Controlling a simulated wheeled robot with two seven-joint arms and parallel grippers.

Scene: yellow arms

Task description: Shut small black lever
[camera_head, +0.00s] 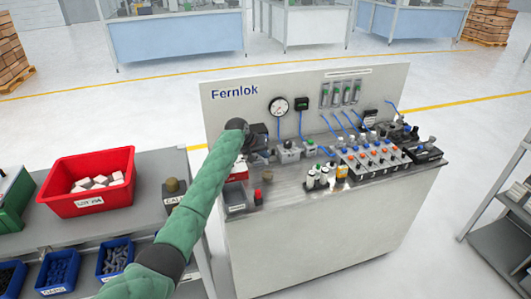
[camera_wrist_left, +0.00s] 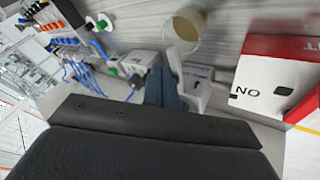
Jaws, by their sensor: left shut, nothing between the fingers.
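My left arm reaches up from the bottom of the head view in a green sleeve. Its dark gripper (camera_head: 260,151) is at the left part of the bench panel, low over the bench top. In the left wrist view the shut fingers (camera_wrist_left: 163,84) point down beside a light grey block (camera_wrist_left: 196,88) and hold nothing. Whether they touch it cannot be told. A small grey unit with a dark top (camera_head: 288,151) stands just right of the gripper. I cannot clearly make out the small black lever; the gripper may hide it. My right gripper is not in view.
A white panel (camera_head: 235,112) carries a round gauge (camera_head: 278,106) and blue hoses. A valve block (camera_head: 370,157) and small bottles (camera_head: 322,178) stand to the right. A red-and-white box (camera_wrist_left: 275,80) is close by in the wrist view. A red bin (camera_head: 88,205) stands left.

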